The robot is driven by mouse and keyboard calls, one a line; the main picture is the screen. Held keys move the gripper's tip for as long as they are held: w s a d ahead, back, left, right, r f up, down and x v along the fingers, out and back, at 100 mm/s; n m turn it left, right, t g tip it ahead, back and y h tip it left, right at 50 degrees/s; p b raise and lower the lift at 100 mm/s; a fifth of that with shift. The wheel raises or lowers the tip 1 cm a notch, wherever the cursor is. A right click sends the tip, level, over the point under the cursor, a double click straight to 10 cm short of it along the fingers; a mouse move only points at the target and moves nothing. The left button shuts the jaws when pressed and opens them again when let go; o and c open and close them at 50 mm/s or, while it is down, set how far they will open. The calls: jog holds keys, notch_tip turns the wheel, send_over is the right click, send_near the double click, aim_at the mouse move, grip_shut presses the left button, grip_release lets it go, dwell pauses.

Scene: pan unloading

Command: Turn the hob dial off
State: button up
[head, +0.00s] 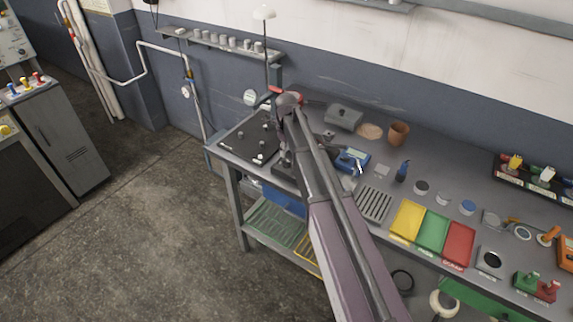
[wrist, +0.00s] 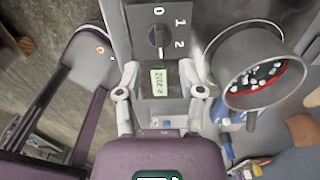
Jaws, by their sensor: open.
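The hob dial (wrist: 157,40) is a dark round knob on a grey panel in the wrist view. The marks 0, 1 and 2 stand above it and to its right. A light mark shows at the knob's lower edge, on the side away from 0. A small display (wrist: 158,83) sits below the dial. My gripper (wrist: 160,93) is open and empty, its fingertips apart on either side of the display and below the dial in the picture. In the head view my arm hides the dial and the fingertips.
A grey round pan (wrist: 262,70) with a red inner ring and small pale pieces stands right of the dial. In the head view, a dark board (head: 250,137) lies left of my arm, and a blue device (head: 352,160) and a lidded grey box (head: 343,117) to its right.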

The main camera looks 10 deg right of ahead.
aim_at(287, 161)
jog(key=shift+f+b, duration=2.25)
jog(key=shift+f, duration=0.35)
grip_shut()
